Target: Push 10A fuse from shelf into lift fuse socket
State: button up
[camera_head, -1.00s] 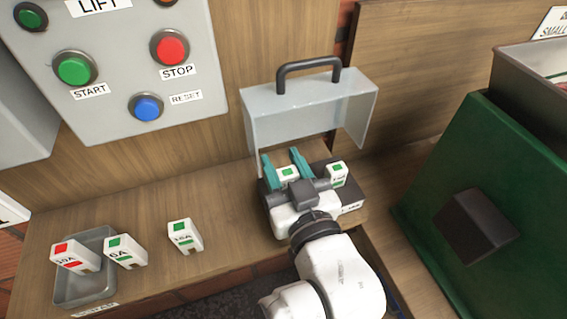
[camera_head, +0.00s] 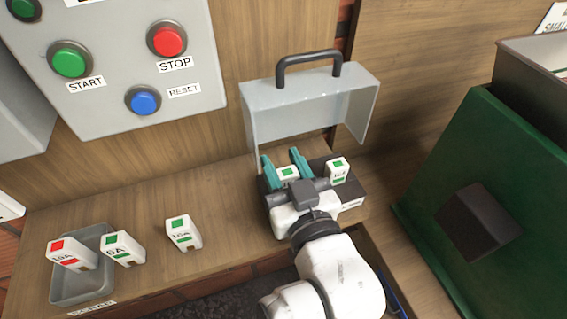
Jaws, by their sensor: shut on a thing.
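My gripper (camera_head: 281,162) is over the dark socket block at the back of the wooden shelf. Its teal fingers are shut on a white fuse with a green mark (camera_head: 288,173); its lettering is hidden. Whether this fuse is seated in the block or just above it I cannot tell. The dark fuse socket block (camera_head: 352,192) is partly covered by my gripper. A second white fuse with a green mark (camera_head: 338,170) stands upright in the block, right of my gripper. Its small label is not clearly readable.
A raised grey cover with a black handle (camera_head: 308,92) stands behind the block. On the shelf (camera_head: 150,213) to the left are a loose green-marked fuse (camera_head: 184,233), a 6A fuse (camera_head: 122,249) and a red-marked fuse (camera_head: 72,254) at a grey tray (camera_head: 82,291). A green machine (camera_head: 490,150) stands right.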

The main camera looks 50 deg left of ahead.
jog(key=shift+f+b, duration=0.65)
jog(key=shift+f, duration=0.2)
dwell(0.8)
jog(key=o, duration=1.2)
jog(key=shift+c, duration=0.2)
jog(key=b+v, duration=0.2)
jog(key=v, duration=0.8)
jog(key=shift+s+d, duration=0.2)
jog(key=shift+d, duration=0.15)
jog(key=shift+f, duration=0.1)
